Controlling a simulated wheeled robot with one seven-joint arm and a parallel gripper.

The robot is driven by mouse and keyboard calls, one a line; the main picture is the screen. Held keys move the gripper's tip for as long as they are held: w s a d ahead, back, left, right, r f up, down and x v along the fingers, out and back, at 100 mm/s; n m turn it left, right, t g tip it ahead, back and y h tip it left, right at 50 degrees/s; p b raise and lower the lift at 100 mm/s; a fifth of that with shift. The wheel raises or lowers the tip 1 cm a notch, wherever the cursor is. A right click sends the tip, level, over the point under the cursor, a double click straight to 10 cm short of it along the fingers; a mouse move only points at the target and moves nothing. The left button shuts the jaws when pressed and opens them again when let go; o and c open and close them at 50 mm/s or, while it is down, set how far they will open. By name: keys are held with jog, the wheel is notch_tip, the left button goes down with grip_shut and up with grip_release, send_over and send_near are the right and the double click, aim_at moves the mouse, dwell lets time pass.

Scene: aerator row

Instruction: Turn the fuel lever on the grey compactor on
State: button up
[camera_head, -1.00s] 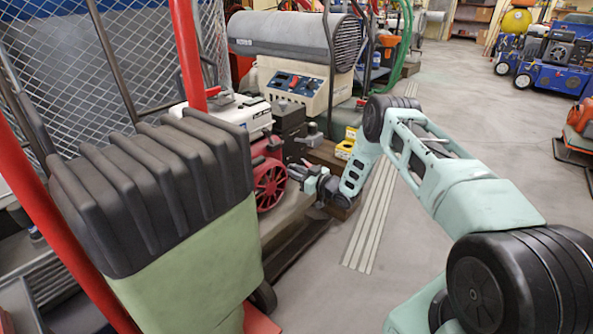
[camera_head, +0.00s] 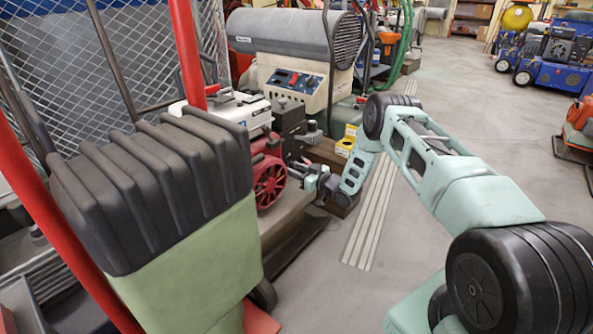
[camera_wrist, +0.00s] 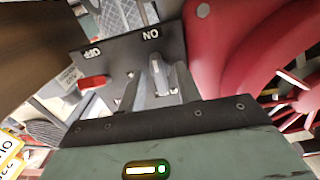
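The wrist view shows a dark panel (camera_wrist: 118,57) with OFF and ON marks that appear upside down. A red lever tip (camera_wrist: 92,82) lies by the OFF mark, at the left of the panel. My gripper (camera_wrist: 156,78) is close to the panel, on the ON side of the red tip and apart from it. Its grey fingers show a small gap with nothing held in it. In the head view my gripper (camera_head: 310,171) is beside a machine with a red engine and wheel (camera_head: 270,182). The lever is too small to make out there.
A red rounded housing (camera_wrist: 230,45) is close on the right in the wrist view. A grey cylindrical heater (camera_head: 285,33) stands behind the machine. Yellow boxes (camera_head: 346,141) sit beyond my gripper. Open floor (camera_head: 470,110) lies to the right.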

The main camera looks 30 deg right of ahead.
jog(key=p+v, duration=0.7)
jog(key=v, duration=1)
jog(key=shift+s, duration=0.15)
